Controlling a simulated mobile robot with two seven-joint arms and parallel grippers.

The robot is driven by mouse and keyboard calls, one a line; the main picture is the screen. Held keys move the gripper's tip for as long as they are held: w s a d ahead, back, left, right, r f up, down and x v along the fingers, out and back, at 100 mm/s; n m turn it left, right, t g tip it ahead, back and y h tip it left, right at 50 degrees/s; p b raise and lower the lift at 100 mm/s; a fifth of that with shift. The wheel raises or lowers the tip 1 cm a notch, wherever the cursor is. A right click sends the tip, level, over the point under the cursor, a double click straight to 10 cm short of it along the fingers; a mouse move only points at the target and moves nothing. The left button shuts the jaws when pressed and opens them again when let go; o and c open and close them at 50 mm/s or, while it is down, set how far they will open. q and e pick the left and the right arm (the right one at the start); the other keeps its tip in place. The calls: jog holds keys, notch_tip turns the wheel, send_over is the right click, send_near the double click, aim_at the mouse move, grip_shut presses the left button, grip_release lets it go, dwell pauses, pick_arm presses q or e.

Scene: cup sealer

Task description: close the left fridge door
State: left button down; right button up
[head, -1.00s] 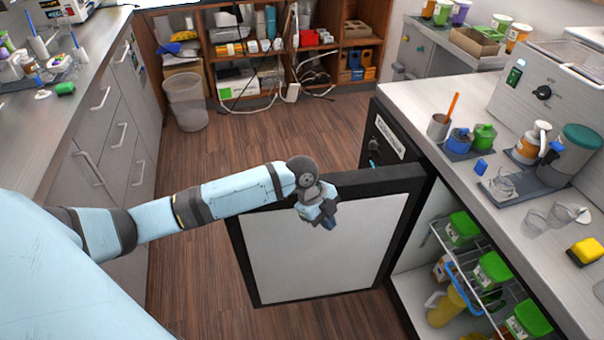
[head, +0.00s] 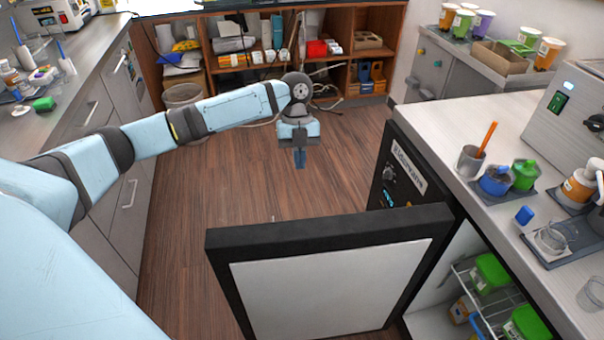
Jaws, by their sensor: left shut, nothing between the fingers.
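The left fridge door (head: 325,285) stands wide open from the under-counter fridge, black-rimmed with a pale inner panel facing me. Its hinge side is by the dark control panel (head: 395,180). The fridge's open interior shows a wire rack (head: 478,300) with green-lidded tubs (head: 490,272). My left gripper (head: 299,162) is shut and empty. In the picture it is above the door's top edge, over the floor beyond the door, apart from it. My right gripper is not in view.
The counter (head: 480,210) above the fridge holds a cup with an orange stick (head: 472,160), blue and green containers and a machine. Drawers (head: 100,130) line the left side. Wooden shelves (head: 290,50) stand at the back. The wooden floor between is clear.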

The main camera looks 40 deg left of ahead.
pick_arm(q)
jog(key=s+d+f, duration=0.5)
jog(key=f, duration=0.3)
jog(key=shift+s+p, duration=0.25)
jog(key=shift+p, duration=0.05)
jog(key=shift+d, duration=0.1)
